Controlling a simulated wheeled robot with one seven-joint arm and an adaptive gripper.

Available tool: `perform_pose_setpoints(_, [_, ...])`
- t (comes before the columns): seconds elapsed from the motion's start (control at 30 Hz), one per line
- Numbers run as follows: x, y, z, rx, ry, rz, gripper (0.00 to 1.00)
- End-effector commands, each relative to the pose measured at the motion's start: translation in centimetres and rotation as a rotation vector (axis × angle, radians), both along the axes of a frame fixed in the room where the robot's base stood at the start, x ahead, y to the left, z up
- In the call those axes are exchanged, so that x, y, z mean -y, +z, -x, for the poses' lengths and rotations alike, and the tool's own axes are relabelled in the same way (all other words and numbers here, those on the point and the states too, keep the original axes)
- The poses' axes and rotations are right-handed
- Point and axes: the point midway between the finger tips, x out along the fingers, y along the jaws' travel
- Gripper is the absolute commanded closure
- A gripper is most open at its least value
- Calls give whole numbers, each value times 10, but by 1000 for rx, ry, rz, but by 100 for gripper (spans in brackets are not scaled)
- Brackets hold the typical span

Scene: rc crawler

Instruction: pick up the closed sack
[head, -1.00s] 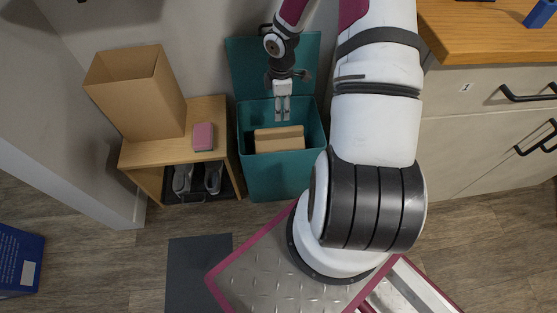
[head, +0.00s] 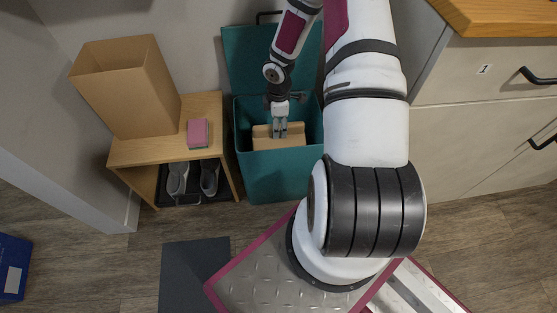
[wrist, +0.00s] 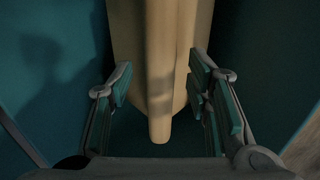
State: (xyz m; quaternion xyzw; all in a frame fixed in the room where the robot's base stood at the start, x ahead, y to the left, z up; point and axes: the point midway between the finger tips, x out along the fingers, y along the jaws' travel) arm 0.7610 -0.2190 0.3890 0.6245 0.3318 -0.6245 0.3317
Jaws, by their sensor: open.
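The closed sack (head: 297,140) is tan with a folded ridge along its top. It lies inside a teal bin (head: 280,180) whose lid stands open against the wall. My gripper (head: 280,135) points down into the bin at the sack's top. In the wrist view the sack (wrist: 158,85) runs up the middle, its ridge between my two parted fingers. The fingers are open, with a gap visible on the left side; contact on the right side cannot be told. The lower part of the sack is hidden in the bin.
An open brown paper bag (head: 130,95) and a pink sponge block (head: 198,133) stand on a wooden bench (head: 150,150) left of the bin, with shoes below. A drawer cabinet (head: 470,130) stands at right. The bin walls surround my gripper closely.

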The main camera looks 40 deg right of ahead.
Motion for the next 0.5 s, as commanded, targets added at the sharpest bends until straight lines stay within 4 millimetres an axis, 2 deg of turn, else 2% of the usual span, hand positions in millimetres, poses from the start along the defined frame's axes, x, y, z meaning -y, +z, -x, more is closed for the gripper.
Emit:
perform_pose_setpoints(0.07, [0, -10, 0, -1, 0, -1, 55])
perform_pose_setpoints(0.3, [0, -10, 0, 0, 0, 0, 55])
perform_pose_setpoints(0.5, [0, -10, 0, 0, 0, 0, 100])
